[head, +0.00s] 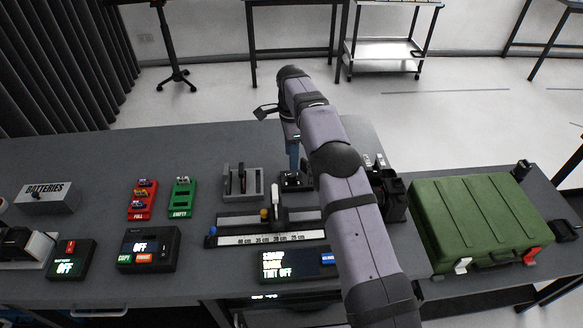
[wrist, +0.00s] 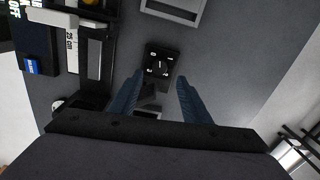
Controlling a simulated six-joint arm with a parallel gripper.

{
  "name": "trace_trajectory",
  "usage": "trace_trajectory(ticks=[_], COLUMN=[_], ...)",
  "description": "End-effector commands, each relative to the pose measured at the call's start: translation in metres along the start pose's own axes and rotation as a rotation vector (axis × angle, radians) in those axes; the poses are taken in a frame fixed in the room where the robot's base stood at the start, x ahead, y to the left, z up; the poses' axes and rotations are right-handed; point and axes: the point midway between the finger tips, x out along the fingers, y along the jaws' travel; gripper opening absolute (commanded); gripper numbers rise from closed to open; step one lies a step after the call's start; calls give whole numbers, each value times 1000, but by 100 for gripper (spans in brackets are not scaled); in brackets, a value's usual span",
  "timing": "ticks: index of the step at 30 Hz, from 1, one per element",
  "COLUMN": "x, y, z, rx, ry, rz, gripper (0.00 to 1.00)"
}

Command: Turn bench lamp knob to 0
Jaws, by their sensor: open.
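A small black box with a round dial knob (wrist: 160,66) sits in the upper middle of the wrist view. White marks ring the knob, and a light pointer line shows on it; the marks are too small to read surely. In the head view the same black box (head: 291,183) stands on the dark bench, partly hidden by my arm. My gripper (wrist: 160,77) has its two blue fingers spread apart, one on each side below the dial, with nothing between them. In the head view my gripper (head: 294,166) points down above the box; contact cannot be told.
Left of the box stands a grey holder with upright slots (head: 240,182). A slider with a cm scale (head: 270,238) and a black display panel (head: 292,264) lie nearer. A black camera-like device (head: 388,195) and a green case (head: 473,218) stand to the right.

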Motion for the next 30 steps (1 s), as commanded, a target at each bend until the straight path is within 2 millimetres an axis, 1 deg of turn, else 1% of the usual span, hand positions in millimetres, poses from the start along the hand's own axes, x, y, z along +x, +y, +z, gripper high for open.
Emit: trace_trajectory(ticks=[7, 11, 24, 30], x=[2, 9, 61, 72], y=[0, 1, 1, 1], z=[0, 0, 0, 1], rx=[22, 21, 19, 19], ry=[-10, -9, -9, -9], rz=[7, 9, 8, 6], gripper=[43, 43, 43, 43])
